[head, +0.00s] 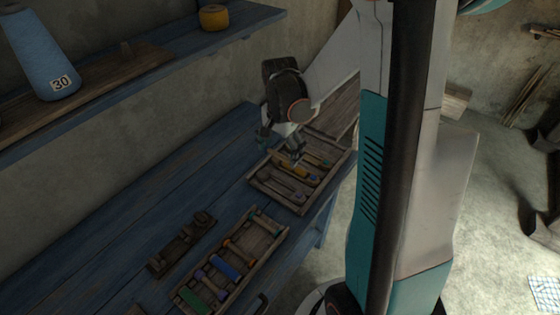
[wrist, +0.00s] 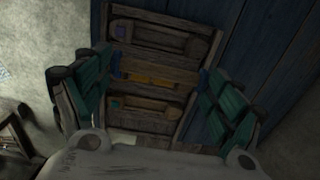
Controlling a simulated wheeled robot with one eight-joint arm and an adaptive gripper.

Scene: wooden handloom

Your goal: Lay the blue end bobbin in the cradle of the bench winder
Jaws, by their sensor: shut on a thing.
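A yellow bobbin with a blue end (head: 303,174) is in the middle row of a wooden tray (head: 260,186) at the bench's far end. It shows between my gripper's fingers in the wrist view (wrist: 160,78). My gripper (head: 297,158) reaches down over that tray and is shut on this bobbin; the finger contact is too dark to see clearly. The bobbin still looks low in the tray. The bench winder (head: 180,242), a small dark wooden frame, stands on the blue bench to the left. Its cradle is hard to make out and looks empty.
A nearer tray (head: 266,256) holds several coloured bobbins. Two other wooden pieces with coloured ends lie either side of the yellow bobbin. Blue bench top (head: 150,205) is clear behind the winder.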

